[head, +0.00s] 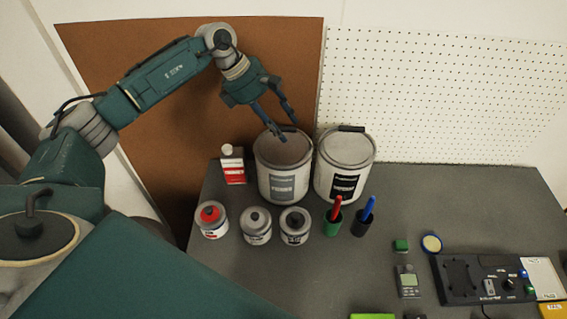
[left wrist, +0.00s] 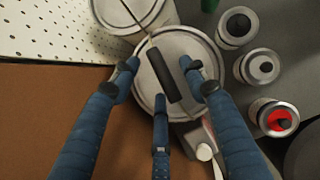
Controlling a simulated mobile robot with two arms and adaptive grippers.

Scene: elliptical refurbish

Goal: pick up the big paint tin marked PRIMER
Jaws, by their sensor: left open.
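Two big pale tins with grey lids stand side by side at the back of the table. The left big tin (head: 284,152) has a grey label and the right big tin (head: 345,150) a black label; the lettering is too small to read surely. My left gripper (head: 288,130) is open and points down at the back of the left tin's lid. In the left wrist view its fingers (left wrist: 160,78) spread around the dark handle (left wrist: 165,75) of the tin (left wrist: 205,70) below, with nothing held. Whether they touch it I cannot tell. My right gripper is not in view.
A red-and-white can (head: 233,168) stands left of the tins. Several small tins (head: 257,225) and cups with a red pen (head: 336,208) and a blue pen (head: 368,208) stand in front. A pegboard (head: 440,90) rises behind. Devices (head: 480,280) lie at right.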

